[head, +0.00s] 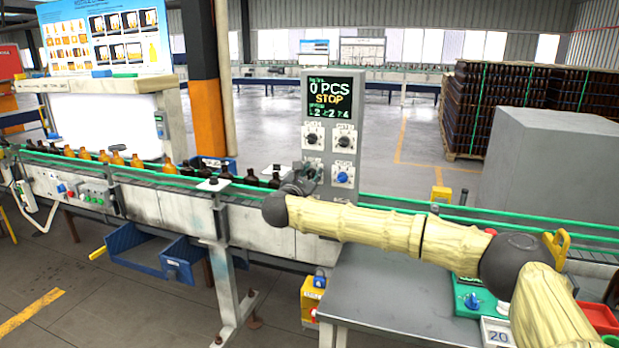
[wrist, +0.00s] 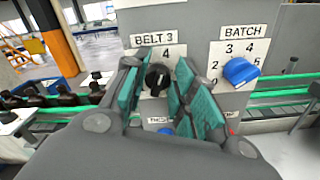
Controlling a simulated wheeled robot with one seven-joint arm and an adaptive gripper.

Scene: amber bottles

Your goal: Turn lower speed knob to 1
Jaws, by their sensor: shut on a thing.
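A grey control panel (head: 334,105) stands behind the conveyor. Its screen (head: 330,99) reads 0 PCS, STOP and 2, 2, 4. In the wrist view the black BELT 3 knob (wrist: 157,77) sits at the lower left of the panel, between the teal pads of my gripper (wrist: 160,74). My gripper is shut on this knob. A 4 shows above it; the other numbers of its dial are hidden by the fingers. In the head view my gripper (head: 308,177) covers this knob.
Two black knobs (head: 312,139) (head: 343,142) sit above. The blue BATCH knob (wrist: 241,71) is close on the right; it also shows in the head view (head: 341,177). Brown bottles (head: 118,157) line the conveyor on the left. A grey table (head: 385,300) is below my arm.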

